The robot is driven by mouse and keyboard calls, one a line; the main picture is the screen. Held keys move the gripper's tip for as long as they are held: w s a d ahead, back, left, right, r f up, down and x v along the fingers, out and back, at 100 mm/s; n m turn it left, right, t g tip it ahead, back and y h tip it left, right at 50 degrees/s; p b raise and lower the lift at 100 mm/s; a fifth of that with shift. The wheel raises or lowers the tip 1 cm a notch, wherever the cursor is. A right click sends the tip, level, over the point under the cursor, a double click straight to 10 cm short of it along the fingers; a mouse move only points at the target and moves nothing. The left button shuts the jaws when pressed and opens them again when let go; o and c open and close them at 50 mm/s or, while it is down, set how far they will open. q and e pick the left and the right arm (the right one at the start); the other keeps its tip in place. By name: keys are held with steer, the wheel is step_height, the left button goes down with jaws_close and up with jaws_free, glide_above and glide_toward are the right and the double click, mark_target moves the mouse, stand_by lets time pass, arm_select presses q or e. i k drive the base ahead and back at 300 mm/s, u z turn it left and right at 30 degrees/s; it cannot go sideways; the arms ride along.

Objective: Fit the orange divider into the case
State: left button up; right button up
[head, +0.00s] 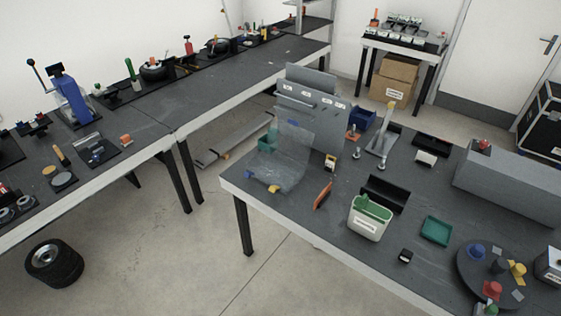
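A thin orange piece (323,194), which looks like the orange divider, lies on the dark table near its front edge, left of a white bin. It is apart from the things around it. Which thing is the case is not clear. A black open box (385,193) stands right of the orange piece, partly behind the white bin. A large black case with light edges (541,118) stands on the floor at the far right, cut off by the picture edge. Neither of my grippers is in view.
A white bin (366,222) with green inside, a green tray (436,231), a round dark turntable (474,280) and a clear bent sheet (285,158) stand on the table. A long grey block (510,188) fills the right back. Bare tabletop lies around the orange piece.

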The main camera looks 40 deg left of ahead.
mark_target(269, 167)
steer(key=i, duration=1.05)
steer(key=u, duration=0.65)
